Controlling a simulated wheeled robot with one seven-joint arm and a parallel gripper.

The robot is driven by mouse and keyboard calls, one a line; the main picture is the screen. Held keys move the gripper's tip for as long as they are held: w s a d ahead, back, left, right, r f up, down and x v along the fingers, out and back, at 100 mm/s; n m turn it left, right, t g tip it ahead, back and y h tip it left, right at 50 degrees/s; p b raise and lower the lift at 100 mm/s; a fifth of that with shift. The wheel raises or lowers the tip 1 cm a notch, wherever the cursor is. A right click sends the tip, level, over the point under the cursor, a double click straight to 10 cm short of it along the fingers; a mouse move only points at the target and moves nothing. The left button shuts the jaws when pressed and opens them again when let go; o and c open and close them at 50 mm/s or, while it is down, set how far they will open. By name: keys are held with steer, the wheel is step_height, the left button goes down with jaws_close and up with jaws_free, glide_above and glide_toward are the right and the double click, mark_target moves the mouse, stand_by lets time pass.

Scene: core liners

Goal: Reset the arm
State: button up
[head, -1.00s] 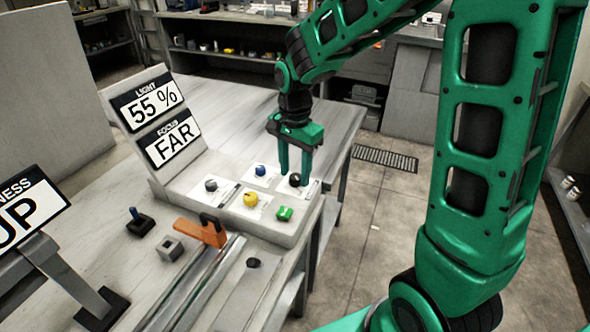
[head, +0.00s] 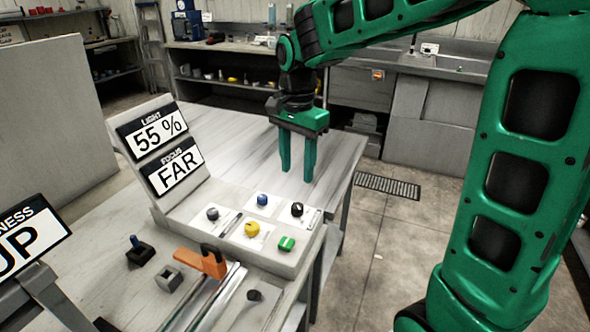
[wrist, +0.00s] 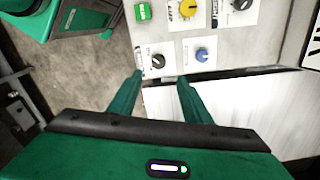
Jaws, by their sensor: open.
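My green arm reaches across the head view from the right. My gripper (head: 297,168) points down, open and empty, above the table just behind the control panel (head: 285,262). In the wrist view my gripper (wrist: 160,78) has its two fingers apart, with a black knob (wrist: 158,61) beyond the gap between them. That black knob also shows in the head view (head: 297,209), below the fingers and apart from them. Beside it are a blue knob (head: 262,199), a yellow knob (head: 252,229), a dark grey knob (head: 213,214) and a green switch (head: 286,243).
Signs reading "LIGHT 55 %" (head: 154,130) and "FOCUS FAR" (head: 177,167) stand at the panel's back left. An orange clamp-like part (head: 202,262) sits on a rail in front. The tabletop (head: 235,125) behind the panel is clear. A floor grate (head: 387,186) lies right.

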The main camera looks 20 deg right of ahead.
steer(key=s+d+n, duration=0.2)
steer(key=s+d, duration=0.8)
steer(key=d, duration=0.1)
steer(key=s+d+f+n, duration=0.2)
steer(key=s+d, duration=0.1)
steer(key=s, duration=0.5)
steer(key=s+d+f+n, duration=0.1)
steer(key=s+d+f, duration=0.1)
steer(key=s, duration=0.6)
steer(key=shift+s+d+f+n, duration=0.25)
steer(key=shift+d+n, duration=0.15)
steer(key=shift+d, duration=0.5)
steer(key=shift+w+f, duration=0.2)
steer(key=shift+w, duration=0.45)
